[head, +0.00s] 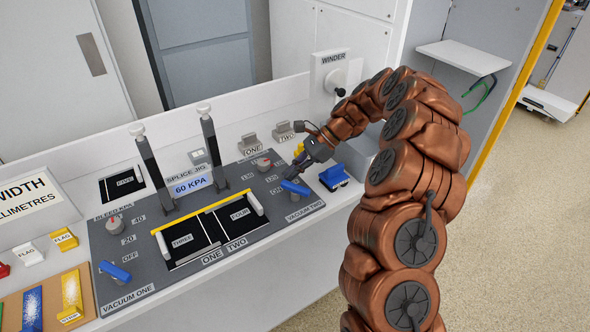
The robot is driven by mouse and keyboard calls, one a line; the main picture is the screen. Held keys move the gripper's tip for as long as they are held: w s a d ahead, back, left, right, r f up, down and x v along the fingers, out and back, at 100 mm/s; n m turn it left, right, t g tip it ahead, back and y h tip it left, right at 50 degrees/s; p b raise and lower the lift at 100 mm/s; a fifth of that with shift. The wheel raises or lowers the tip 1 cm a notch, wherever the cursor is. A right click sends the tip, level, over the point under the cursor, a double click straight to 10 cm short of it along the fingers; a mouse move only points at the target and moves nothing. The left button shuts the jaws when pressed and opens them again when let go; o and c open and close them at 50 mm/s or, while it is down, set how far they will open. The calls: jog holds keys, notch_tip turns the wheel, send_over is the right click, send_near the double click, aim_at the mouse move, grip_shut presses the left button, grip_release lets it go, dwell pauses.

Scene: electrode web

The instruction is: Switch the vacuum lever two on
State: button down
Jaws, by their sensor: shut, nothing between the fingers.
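The vacuum two lever (294,187) is a blue handle on the grey panel (215,282), beside the label VACUUM TWO at the panel's right end. It lies slantwise, its left end higher in the picture. My gripper (293,172) is shut and empty, just behind and above this lever. I cannot tell whether the fingertips touch it. Small labels left of the lever are too small to read surely. A similar blue vacuum one lever (114,271) sits at the panel's left end, near an OFF label.
Two upright black posts (152,173) stand behind the splice jig, with its yellow bar (200,218). A dial (263,163) is left of my gripper. A blue block (334,177) lies to the right. Grey blocks and the winder knob (336,78) are behind.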

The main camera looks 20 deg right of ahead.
dwell(0.7)
jog(key=shift+w+d+r+p, duration=0.1)
jog(key=shift+w+d+p, duration=0.2)
jog(key=shift+w+d, duration=0.15)
jog(key=w+d, duration=0.1)
jog(key=w+d+r, duration=0.1)
jog(key=d, duration=0.1)
jog(key=shift+w+d, duration=0.15)
jog(key=shift+w, duration=0.25)
jog(key=shift+w+d+r, duration=0.2)
jog(key=shift+w+r, duration=0.15)
jog(key=shift+w, duration=0.05)
jog(key=w+d+r, duration=0.3)
jog(key=r, duration=0.1)
jog(key=shift+w+d+r+p, duration=0.2)
jog(key=shift+d+r+p, duration=0.15)
jog(key=shift+r+p, duration=0.1)
